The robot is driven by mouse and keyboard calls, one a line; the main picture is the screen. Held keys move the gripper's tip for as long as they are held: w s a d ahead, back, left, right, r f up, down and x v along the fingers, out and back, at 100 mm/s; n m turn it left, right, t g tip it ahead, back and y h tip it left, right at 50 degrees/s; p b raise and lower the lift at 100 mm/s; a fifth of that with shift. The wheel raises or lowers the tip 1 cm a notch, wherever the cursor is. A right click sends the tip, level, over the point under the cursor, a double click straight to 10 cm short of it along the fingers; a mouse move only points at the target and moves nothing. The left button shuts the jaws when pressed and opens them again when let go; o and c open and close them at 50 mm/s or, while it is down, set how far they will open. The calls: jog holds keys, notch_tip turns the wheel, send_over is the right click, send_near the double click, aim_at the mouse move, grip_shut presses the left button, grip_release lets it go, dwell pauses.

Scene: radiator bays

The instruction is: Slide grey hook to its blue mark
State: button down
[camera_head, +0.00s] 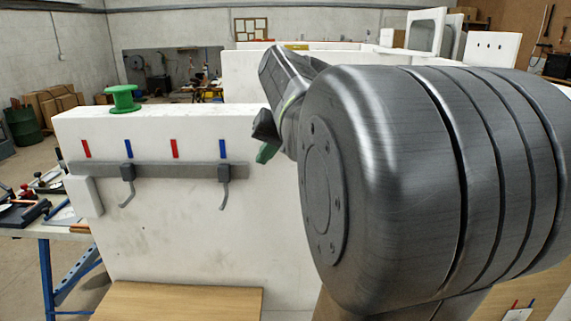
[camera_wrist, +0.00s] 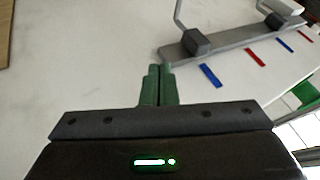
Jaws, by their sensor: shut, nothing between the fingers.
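A grey rail (camera_head: 175,170) runs along the upper face of a white wall panel. Two similar hooks with dark grey sliding blocks and grey bent rods sit on it: a left hook (camera_head: 127,173) and a right hook (camera_head: 223,174). The left hook is under the left blue mark (camera_head: 128,148), the right hook under the right blue mark (camera_head: 222,149). In the wrist view the right hook (camera_wrist: 196,41) lies nearest my fingers, close to a blue mark (camera_wrist: 210,75). My gripper (camera_head: 265,152) is shut and empty, right of the right hook, apart from it; its green fingers show in the wrist view (camera_wrist: 159,85).
Red marks (camera_head: 86,148) (camera_head: 174,148) alternate with the blue ones above the rail. A white block (camera_head: 84,195) stands at the rail's left end. A green spool (camera_head: 123,99) sits on the panel's top. A wooden surface (camera_head: 180,300) lies below. My arm covers the right side.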

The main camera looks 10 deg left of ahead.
aim_at(230, 173)
jog(key=p+x, duration=0.1)
jog(key=x, duration=0.4)
jog(key=shift+a+f, duration=0.1)
jog(key=shift+a, duration=0.2)
jog(key=shift+s+a, duration=0.25)
jog(key=shift+a, duration=0.7)
jog(key=shift+s+a+p, duration=0.15)
jog(key=shift+a+p, duration=0.25)
jog(key=shift+a, duration=0.3)
jog(key=shift+s+a, duration=0.15)
jog(key=shift+a, duration=0.45)
